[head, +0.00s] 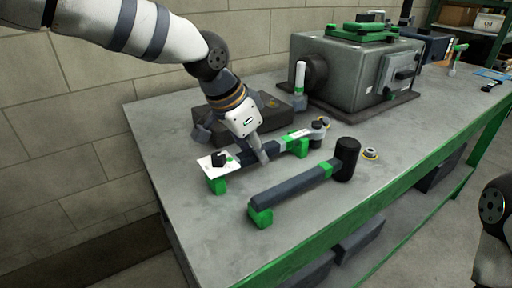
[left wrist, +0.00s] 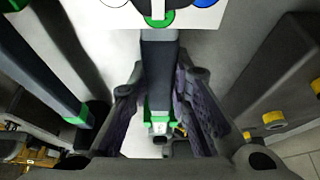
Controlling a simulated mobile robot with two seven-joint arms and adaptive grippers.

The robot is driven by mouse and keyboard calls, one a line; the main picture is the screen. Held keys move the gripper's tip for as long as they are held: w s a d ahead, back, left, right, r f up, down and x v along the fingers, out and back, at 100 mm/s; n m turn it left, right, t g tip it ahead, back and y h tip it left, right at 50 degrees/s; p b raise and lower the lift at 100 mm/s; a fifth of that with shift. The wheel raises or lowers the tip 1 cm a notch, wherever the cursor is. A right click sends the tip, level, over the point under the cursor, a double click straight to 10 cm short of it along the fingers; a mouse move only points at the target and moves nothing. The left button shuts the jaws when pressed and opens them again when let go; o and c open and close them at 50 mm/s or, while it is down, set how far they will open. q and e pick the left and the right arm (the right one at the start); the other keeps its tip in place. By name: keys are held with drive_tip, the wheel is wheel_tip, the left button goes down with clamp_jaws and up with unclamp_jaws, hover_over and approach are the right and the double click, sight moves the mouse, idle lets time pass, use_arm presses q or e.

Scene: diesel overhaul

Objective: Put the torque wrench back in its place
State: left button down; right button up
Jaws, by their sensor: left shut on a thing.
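The torque wrench (head: 262,153) has a dark handle, a green section and a metal head (head: 319,124). It lies lengthwise along the bench, at or on two green supports (head: 216,184); I cannot tell if it touches them. My left gripper (head: 258,152) reaches down from above and is shut on the dark handle. In the left wrist view the handle (left wrist: 159,72) runs between the two fingers (left wrist: 157,98), with a green band below. A white plate (head: 213,162) is at the handle's end. My right gripper is out of view.
A mallet (head: 300,190) with a black head lies in front, close to the wrench. A dark case (head: 268,103) lies behind my gripper. A grey machine (head: 345,72) stands farther back. A small ring-shaped part (head: 370,153) lies near the green front edge. The near left bench corner is clear.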

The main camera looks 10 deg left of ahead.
use_arm(q)
drive_tip(key=c, duration=1.4)
unclamp_jaws()
drive_tip(key=shift+s, duration=0.1)
